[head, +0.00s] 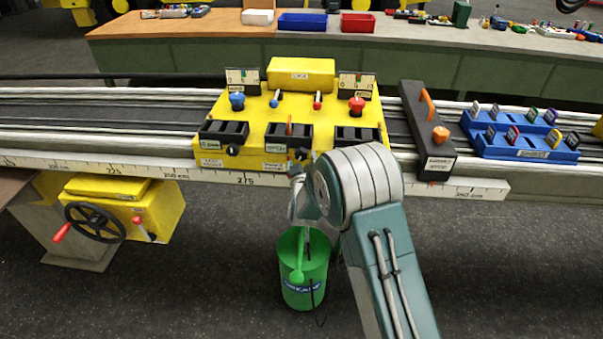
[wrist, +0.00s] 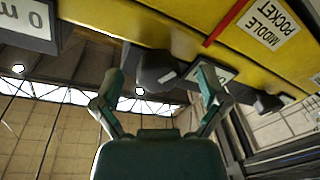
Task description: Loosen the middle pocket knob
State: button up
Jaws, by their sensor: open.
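The yellow carriage (head: 262,121) carries three black pockets in a row, each with a dark knob on its front. The middle pocket (head: 277,133) has an orange-red lever standing at it. Its black knob (head: 300,153) is partly hidden by my gripper (head: 297,171) in the head view. In the wrist view the middle pocket knob (wrist: 155,69) lies ahead, between the lines of my two spread fingers. My gripper (wrist: 160,84) is open and empty there. I cannot tell whether a finger touches the knob. The "MIDDLE POCKET" label (wrist: 268,27) shows upside down at the upper right.
A second dark knob (wrist: 268,103) is to the right in the wrist view. A black block with an orange handle (head: 427,133) and a blue tray of tagged pieces (head: 515,145) sit right on the rail. A green bucket (head: 302,285) stands on the floor below.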

jog(key=s, duration=1)
jog(key=shift+s+d+f, duration=0.15)
jog(key=shift+d+f, duration=0.1)
jog(key=shift+d, duration=0.1)
jog(key=shift+d, duration=0.15)
